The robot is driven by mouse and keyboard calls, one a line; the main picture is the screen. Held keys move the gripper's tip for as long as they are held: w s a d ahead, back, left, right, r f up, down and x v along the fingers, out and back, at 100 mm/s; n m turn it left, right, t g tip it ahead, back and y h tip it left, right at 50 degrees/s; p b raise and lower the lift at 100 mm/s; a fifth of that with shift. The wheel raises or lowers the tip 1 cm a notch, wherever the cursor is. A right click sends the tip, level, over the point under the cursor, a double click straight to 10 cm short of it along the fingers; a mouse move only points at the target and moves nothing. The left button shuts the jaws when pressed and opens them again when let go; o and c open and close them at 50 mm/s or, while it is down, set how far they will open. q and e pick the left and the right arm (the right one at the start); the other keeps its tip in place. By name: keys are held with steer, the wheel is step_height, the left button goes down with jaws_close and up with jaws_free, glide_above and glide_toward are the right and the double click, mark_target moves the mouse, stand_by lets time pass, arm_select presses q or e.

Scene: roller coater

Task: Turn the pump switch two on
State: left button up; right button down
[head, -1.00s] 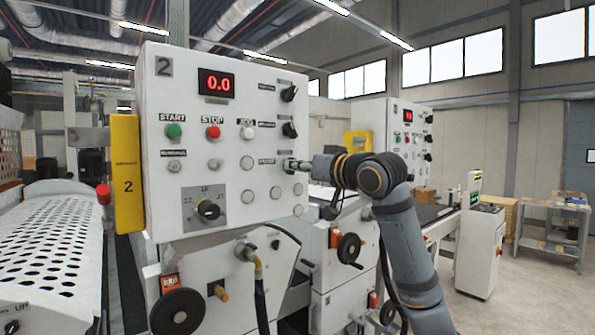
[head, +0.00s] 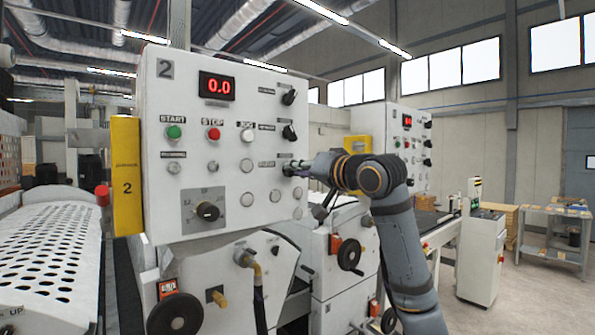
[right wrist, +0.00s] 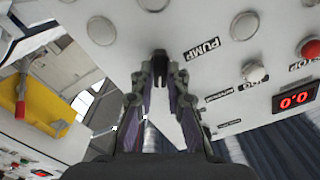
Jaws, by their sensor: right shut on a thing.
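Panel two (head: 225,120) is a white control box marked "2" with a red 0.0 display. The pump switch (right wrist: 159,62) is a small black knob beside the PUMP label (right wrist: 201,49). In the head view it sits at the panel's right edge, mostly hidden by my right gripper (head: 294,168). In the right wrist view my right gripper (right wrist: 160,75) has its two fingertips closed on either side of the knob. I cannot read which position the knob points to. My left gripper is not in view.
Two other black knobs (head: 289,97) sit above the pump switch on the panel. START (head: 173,132), STOP (head: 213,133) and JOG buttons lie to the left, with a large selector (head: 207,211) below. A second control box (head: 395,140) stands behind my right arm.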

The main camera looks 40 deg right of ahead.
steer(key=c, duration=1.3)
jaws_free()
steer(key=shift+c, duration=0.2)
steer(key=shift+s+d, duration=0.1)
steer(key=s, duration=0.7)
steer(key=shift+s+d, duration=0.15)
steer(key=shift+d, duration=0.1)
